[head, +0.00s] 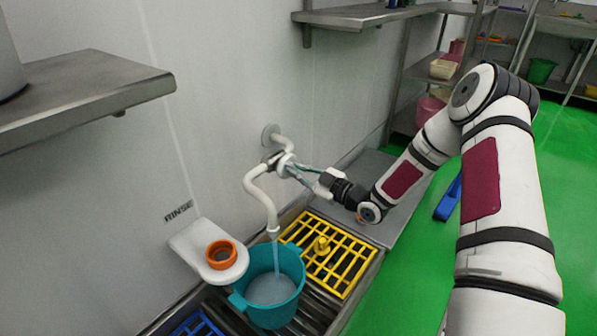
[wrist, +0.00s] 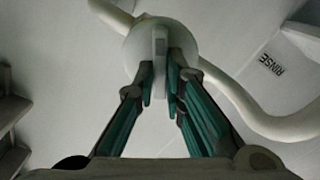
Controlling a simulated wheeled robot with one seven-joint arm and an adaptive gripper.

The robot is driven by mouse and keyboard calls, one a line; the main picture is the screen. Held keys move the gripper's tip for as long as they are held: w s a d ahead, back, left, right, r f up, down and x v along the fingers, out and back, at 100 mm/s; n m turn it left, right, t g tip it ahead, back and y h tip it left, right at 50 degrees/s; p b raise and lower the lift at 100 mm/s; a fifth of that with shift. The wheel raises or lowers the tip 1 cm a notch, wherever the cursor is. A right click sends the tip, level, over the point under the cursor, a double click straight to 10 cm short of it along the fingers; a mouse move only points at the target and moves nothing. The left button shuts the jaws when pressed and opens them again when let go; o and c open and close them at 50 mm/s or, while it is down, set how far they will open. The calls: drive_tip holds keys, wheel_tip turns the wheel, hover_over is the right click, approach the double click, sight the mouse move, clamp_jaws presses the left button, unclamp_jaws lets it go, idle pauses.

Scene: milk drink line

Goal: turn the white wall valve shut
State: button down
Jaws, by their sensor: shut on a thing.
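The white wall valve (wrist: 160,42) fills the upper middle of the wrist view, with its flat upright handle between my fingers. My gripper (wrist: 161,85) is shut on that handle. In the head view my gripper (head: 294,170) reaches the valve from the right and partly hides it. A white curved spout (head: 258,195) runs from the valve down to the left. Water (head: 276,256) flows from its end into a teal bucket (head: 289,293), which holds cloudy liquid.
A yellow grate (head: 346,271) lies right of the bucket. A white wall bracket with an orange ring (head: 221,254) stands at its left. A steel shelf (head: 90,92) juts out at upper left. Green floor (head: 405,290) is open at right, with a blue object (head: 449,199) on it.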

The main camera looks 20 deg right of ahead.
drive_tip(key=shift+d+m+p, duration=0.15)
drive_tip(key=shift+m+p, duration=0.7)
drive_tip(key=shift+m, duration=2.05)
drive_tip(key=c, duration=1.7)
unclamp_jaws()
drive_tip(key=shift+o, duration=0.2)
drive_tip(key=shift+d, duration=0.1)
drive_tip(key=v, duration=1.1)
drive_tip(key=shift+s+d, duration=0.2)
drive_tip(key=shift+s, duration=0.15)
